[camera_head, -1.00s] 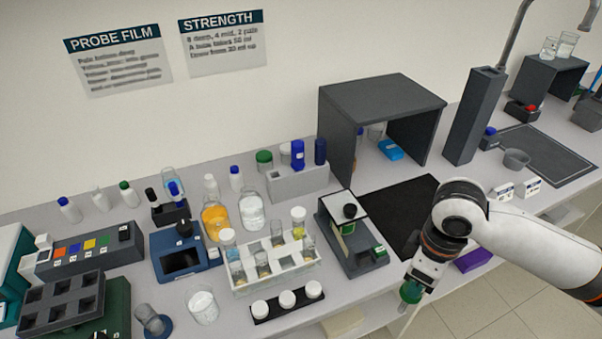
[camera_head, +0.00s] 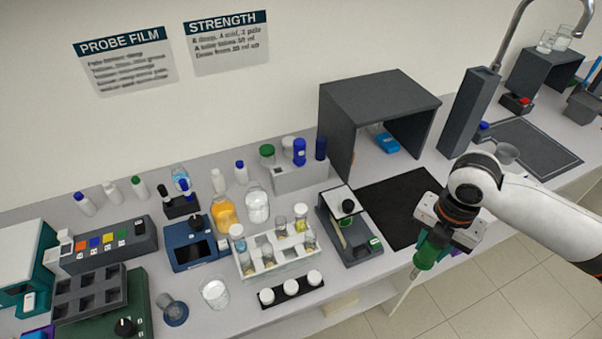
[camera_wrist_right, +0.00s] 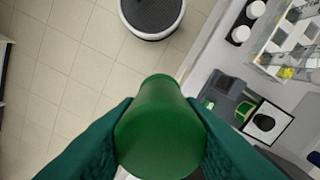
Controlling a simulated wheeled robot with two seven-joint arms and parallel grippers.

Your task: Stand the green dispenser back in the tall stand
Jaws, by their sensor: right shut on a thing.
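The green dispenser (camera_head: 426,258) is in my right gripper (camera_head: 433,246), held over the front edge of the bench. Its thin pale tip points down and a little left. In the right wrist view the dispenser (camera_wrist_right: 160,135) sits between both teal fingers (camera_wrist_right: 158,125), which close on its sides. The tall stand (camera_head: 468,112) is a dark grey upright column at the back of the bench, right of the grey shelf. It stands behind my right gripper, well apart from the dispenser. Its inside cannot be made out. My left gripper is not in view.
A grey open shelf (camera_head: 385,90) stands left of the column. A black mat (camera_head: 388,208) lies clear before it. A dark instrument (camera_head: 352,240) and a white tube rack (camera_head: 268,268) are left of my gripper. A tap (camera_head: 515,35) rises behind the column.

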